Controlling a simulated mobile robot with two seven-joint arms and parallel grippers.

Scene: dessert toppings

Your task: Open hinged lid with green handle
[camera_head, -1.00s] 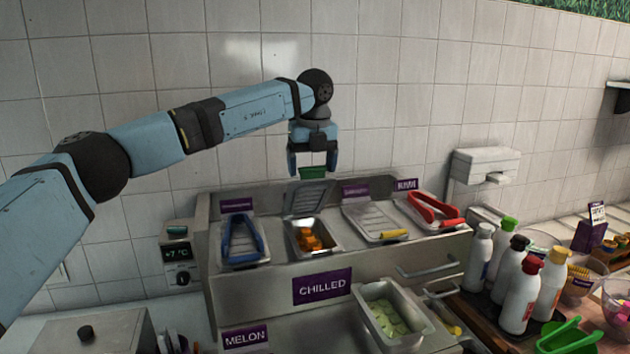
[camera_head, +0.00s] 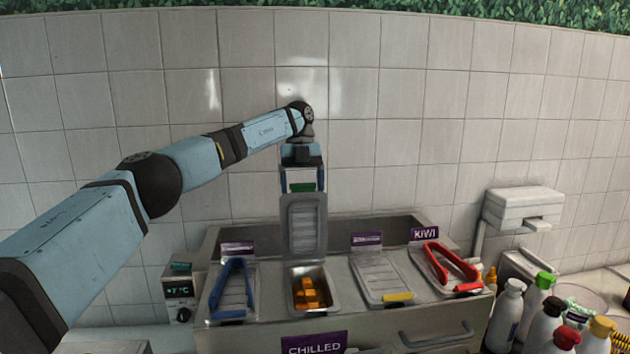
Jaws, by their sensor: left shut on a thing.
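The hinged lid (camera_head: 304,224) stands about upright at the back of its bin in the chilled unit. Its green handle (camera_head: 302,187) is at the lid's top edge. My left gripper (camera_head: 302,184) is shut on the green handle, with a finger on each side. Below the lid, the uncovered bin (camera_head: 326,293) shows orange cubes (camera_head: 310,292). My right gripper is not in view.
Blue tongs (camera_head: 233,290) lie on the bin to the left. A closed lid with a yellow handle (camera_head: 398,297) and red tongs (camera_head: 452,266) are to the right. Several bottles (camera_head: 508,312) stand at the lower right. A tiled wall (camera_head: 420,130) rises behind.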

